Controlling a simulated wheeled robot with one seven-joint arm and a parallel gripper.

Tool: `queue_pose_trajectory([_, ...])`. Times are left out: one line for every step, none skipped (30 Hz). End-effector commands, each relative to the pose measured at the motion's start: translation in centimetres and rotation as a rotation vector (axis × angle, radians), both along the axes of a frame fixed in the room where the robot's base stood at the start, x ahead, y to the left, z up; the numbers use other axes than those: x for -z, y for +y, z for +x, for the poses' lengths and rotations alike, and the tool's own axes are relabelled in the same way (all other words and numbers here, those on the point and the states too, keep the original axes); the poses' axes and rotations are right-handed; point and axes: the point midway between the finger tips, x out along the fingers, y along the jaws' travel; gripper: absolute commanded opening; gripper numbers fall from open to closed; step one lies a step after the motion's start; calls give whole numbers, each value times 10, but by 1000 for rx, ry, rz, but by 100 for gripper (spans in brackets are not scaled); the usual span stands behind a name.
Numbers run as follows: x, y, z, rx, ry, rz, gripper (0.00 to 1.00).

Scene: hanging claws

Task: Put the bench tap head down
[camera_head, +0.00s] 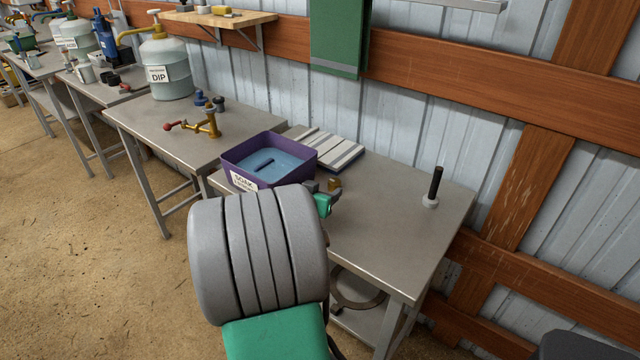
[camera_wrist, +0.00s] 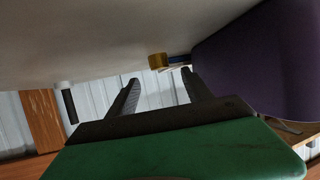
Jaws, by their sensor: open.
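A brass tap (camera_head: 207,124) with a red knob stands on the middle bench in the head view, beyond the purple tub. I cannot tell whether its head is the bench tap head. My arm hides part of the bench in the head view.
A purple tub (camera_head: 240,150) of blue liquid stands left of my gripper; its wall (camera_wrist: 250,60) is close in the wrist view. Pale slats (camera_head: 326,147) lie behind. A black upright rod (camera_head: 435,187) stands at right. The near bench's right half is mostly clear.

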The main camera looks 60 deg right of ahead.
Motion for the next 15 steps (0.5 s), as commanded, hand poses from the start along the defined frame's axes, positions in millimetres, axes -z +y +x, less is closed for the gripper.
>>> queue_pose_trajectory([2, -8, -2, 7, 1, -2, 59])
queue_pose_trajectory([3, -12, -2, 7, 1, -2, 59])
queue_pose_trajectory([5, -17, -2, 8, 0, -2, 59])
queue_pose_trajectory([7, -21, -2, 8, 0, -1, 59])
queue_pose_trajectory([8, -25, -1, 9, 0, -1, 59])
queue_pose_trajectory([11, -30, -1, 9, 1, 0, 59])
queue_pose_trajectory([12, -35, 0, 9, -1, 0, 59])
queue_pose_trajectory([14, -39, 1, 9, 0, 0, 59])
queue_pose_trajectory([16, -47, 2, 8, 1, 0, 59])
queue_pose_trajectory([19, -52, 3, 8, 1, 1, 59])
queue_pose_trajectory([21, -56, 4, 7, 1, 1, 59])
queue_pose_trajectory([24, -61, 5, 7, 0, 1, 59])
queue_pose_trajectory([25, -65, 5, 6, -1, 0, 59])
queue_pose_trajectory([26, -67, 5, 4, 0, 0, 59])
queue_pose_trajectory([27, -68, 6, 4, -1, -1, 59])
